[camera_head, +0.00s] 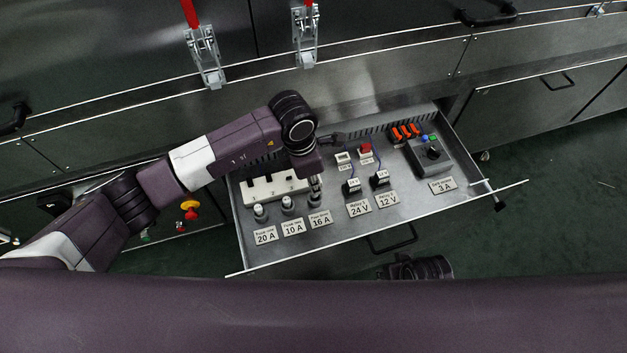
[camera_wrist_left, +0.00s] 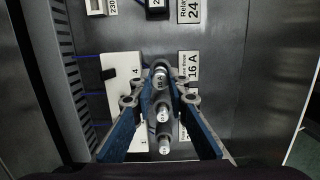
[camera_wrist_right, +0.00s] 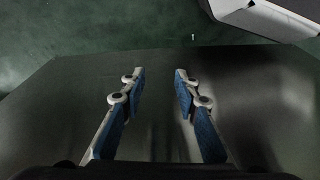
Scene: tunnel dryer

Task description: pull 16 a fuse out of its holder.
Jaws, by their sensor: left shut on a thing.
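The 16 A fuse (camera_wrist_left: 160,80) is a grey-white cylinder marked 16 A, beside the 16 A label (camera_head: 320,218) in the open drawer. My left gripper (camera_head: 316,186) reaches down over it. In the left wrist view its two fingers (camera_wrist_left: 161,77) are shut on the fuse from both sides. The fuse's lower end and holder are largely hidden, so I cannot tell how deep it sits. The 10 A fuse (camera_head: 287,202) and 20 A fuse (camera_head: 260,211) stand upright to its left. My right gripper (camera_wrist_right: 160,76) is open and empty, away from the fuses.
A white numbered block (camera_head: 262,192) lies behind the fuses. Relays (camera_head: 352,186) and a dark control box (camera_head: 430,155) stand farther right in the drawer (camera_head: 290,252). Red-handled latches (camera_head: 205,60) hang behind. A drawer handle (camera_head: 392,242) is in front.

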